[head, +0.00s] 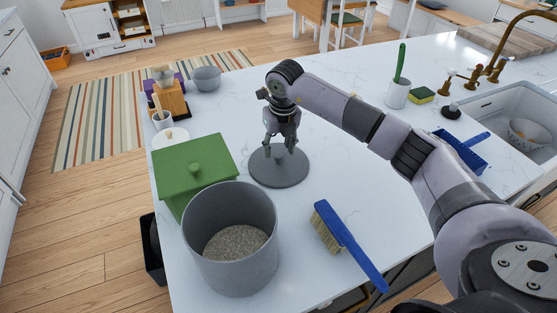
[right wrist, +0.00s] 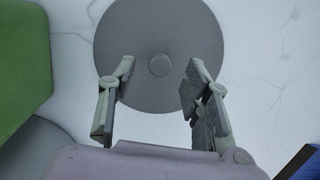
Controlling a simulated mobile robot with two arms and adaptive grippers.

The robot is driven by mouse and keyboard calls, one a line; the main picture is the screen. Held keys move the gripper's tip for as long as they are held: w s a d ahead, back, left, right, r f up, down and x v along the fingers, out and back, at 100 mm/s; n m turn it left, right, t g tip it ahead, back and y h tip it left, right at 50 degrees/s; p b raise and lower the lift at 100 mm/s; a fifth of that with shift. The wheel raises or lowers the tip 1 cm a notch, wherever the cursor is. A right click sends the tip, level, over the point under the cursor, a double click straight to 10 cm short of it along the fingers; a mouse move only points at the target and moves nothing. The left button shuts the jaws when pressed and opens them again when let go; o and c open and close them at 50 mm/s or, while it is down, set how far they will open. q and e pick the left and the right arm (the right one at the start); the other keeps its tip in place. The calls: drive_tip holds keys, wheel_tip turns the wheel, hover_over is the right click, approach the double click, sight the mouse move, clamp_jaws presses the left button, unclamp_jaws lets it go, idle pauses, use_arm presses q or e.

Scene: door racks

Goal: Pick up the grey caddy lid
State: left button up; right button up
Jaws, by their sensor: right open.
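The grey caddy lid (head: 267,170) is a flat round disc lying on the white countertop. In the right wrist view the lid (right wrist: 160,95) shows a small round knob (right wrist: 160,65) at its middle. My right gripper (head: 281,148) is over the lid in the head view, pointing down. In the right wrist view the open gripper (right wrist: 160,80) has its fingers apart with nothing between them, and the knob appears just beyond the fingertips. The grey caddy (head: 230,275) stands open nearby with grainy stuff inside. My left gripper is not in view.
A green lidded box (head: 190,172) stands left of the lid. A blue-handled brush (head: 345,240) lies to the right of the caddy. A blue dustpan (head: 463,150), a cup with a green-handled brush (head: 397,95) and the sink (head: 520,105) are at the right.

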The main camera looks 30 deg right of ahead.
sight(278, 155)
drive_tip(key=shift+w+f, duration=0.1)
drive_tip(key=shift+f, duration=1.4)
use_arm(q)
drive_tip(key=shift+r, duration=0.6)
use_arm(e)
drive_tip(key=shift+c, duration=0.2)
clamp_jaws()
drive_tip(key=shift+r, duration=0.15)
